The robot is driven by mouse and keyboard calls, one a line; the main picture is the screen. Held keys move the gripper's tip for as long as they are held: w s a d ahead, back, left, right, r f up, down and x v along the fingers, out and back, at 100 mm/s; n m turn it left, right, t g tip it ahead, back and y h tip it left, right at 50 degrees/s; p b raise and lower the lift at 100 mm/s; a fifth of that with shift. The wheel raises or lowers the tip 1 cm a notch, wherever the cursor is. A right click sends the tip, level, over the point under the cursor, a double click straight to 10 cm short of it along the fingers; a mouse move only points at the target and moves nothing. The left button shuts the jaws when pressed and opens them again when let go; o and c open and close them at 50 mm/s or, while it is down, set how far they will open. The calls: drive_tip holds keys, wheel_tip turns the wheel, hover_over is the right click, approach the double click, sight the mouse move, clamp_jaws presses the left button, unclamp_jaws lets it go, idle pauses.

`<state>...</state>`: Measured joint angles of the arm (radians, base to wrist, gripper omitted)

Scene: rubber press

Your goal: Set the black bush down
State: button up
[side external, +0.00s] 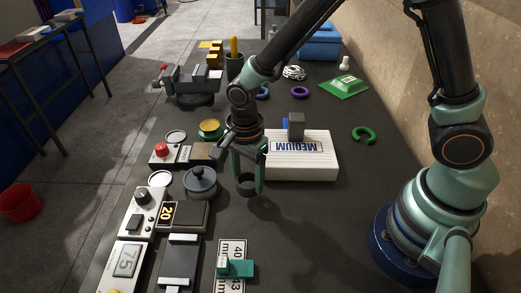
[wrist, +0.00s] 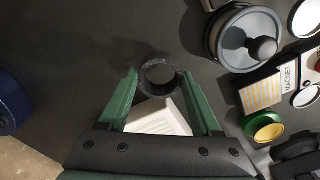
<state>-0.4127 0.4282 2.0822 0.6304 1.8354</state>
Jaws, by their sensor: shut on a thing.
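The black bush is a short dark ring (side external: 246,189), low over or on the dark bench top, in front of the white MEDIUM box. My gripper (side external: 249,178) points down with its green fingers shut on the bush. In the wrist view the bush (wrist: 158,91) sits between the two fingertips, its round hole facing the camera. I cannot tell whether its underside touches the bench.
The white MEDIUM box (side external: 302,166) lies just behind my gripper. A grey lidded pot (side external: 201,184) stands to the left. A green slide gauge (side external: 236,268) lies in front, and a green open ring (side external: 363,135) farther right. The bench to the right of the bush is clear.

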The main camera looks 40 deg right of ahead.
sight(248, 186)
drive_tip(key=shift+f, duration=1.5)
drive_tip(key=shift+f, duration=0.1)
drive_tip(key=o, duration=1.3)
wheel_tip(248, 186, up, 12)
drive_tip(key=shift+s+d+r+n+t, duration=0.9)
drive_tip(key=shift+d+r+n, duration=1.05)
drive_tip(key=shift+d+n, duration=0.65)
drive_tip(key=shift+s+d+r+n+t, duration=0.9)
drive_tip(key=shift+d+r+n, duration=1.25)
drive_tip(key=shift+n, duration=0.65)
drive_tip(key=shift+s+d+r+n+t, duration=0.9)
drive_tip(key=shift+d+r+n, duration=0.9)
drive_tip(key=shift+d+n, duration=0.85)
